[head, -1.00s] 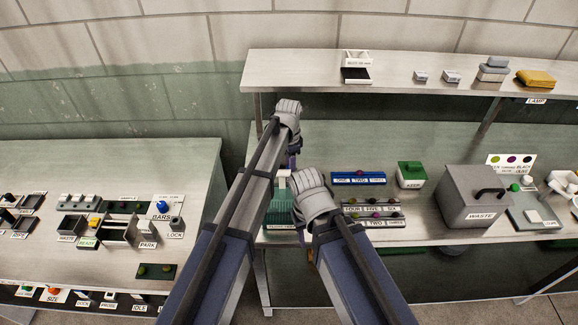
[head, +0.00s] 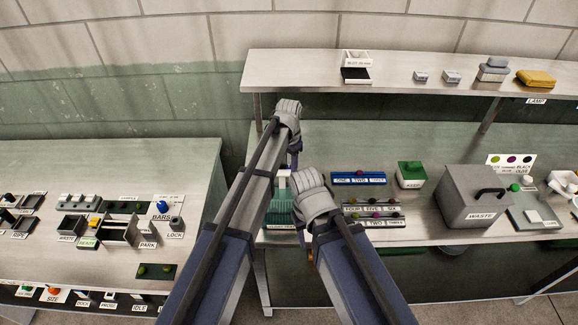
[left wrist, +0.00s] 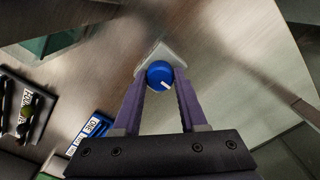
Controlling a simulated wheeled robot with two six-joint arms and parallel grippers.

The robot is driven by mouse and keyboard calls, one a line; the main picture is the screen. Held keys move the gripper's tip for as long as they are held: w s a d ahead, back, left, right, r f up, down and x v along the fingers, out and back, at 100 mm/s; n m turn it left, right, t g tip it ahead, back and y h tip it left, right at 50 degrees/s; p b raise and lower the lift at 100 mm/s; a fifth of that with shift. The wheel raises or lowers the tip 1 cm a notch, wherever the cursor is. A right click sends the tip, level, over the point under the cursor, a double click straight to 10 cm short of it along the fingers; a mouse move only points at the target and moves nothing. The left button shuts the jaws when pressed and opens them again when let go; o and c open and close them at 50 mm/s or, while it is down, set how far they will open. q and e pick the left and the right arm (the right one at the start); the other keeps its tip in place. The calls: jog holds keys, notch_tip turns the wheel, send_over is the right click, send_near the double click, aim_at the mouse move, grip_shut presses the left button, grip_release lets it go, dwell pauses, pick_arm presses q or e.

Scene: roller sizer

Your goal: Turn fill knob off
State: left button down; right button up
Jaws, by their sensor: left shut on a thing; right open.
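A round blue knob (left wrist: 160,74) with a white pointer mark sits on a pale square base (left wrist: 152,54) in the left wrist view. The mark points to the lower right in that picture. No label on it can be read, so I cannot tell from lettering that it is the fill knob. My left gripper (left wrist: 160,82) is shut on the knob, one purple finger at each side. In the head view the left gripper (head: 294,158) is mostly behind its own wrist, and the knob is hidden. My right gripper (head: 311,258) is open and empty at the bench's front edge, largely hidden by its wrist.
Blue racks labelled ONE, TWO, THREE (head: 358,178) stand right of my left gripper. A green-topped box (head: 411,174) and a grey WASTE bin (head: 478,198) stand further right. A raised shelf (head: 300,72) runs along the back. A separate table (head: 150,160) stands left.

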aim_at(289, 168)
pick_arm(q)
jog(key=shift+c, duration=2.2)
grip_release()
jog(key=shift+r, duration=0.1)
notch_tip(289, 168, up, 8)
jog(key=p, duration=0.8)
